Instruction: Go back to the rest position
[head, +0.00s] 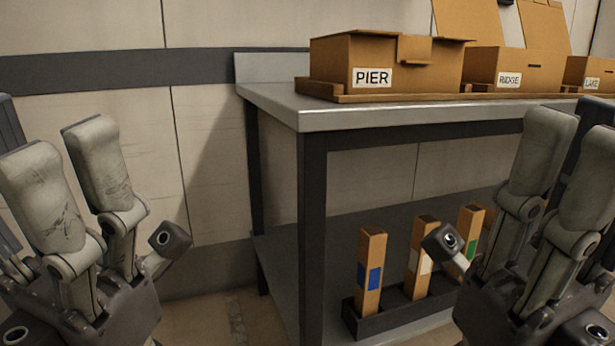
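My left gripper (72,150) is at the left of the head view, its two pale fingers pointing up and apart, with nothing between them. My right gripper (572,135) is at the right edge, fingers also pointing up and spread, with nothing seen between them. Both are in front of and apart from the metal table (400,112). The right gripper hides part of the table's right side and lower shelf.
On the table, cardboard boxes labelled PIER (420,75), RIDGE (535,75) and LAKE (600,72) stand on a wooden tray (430,98). Upright cartons with blue (370,255), white (420,235) and green (470,222) labels stand in a dark holder (400,315) on the lower shelf.

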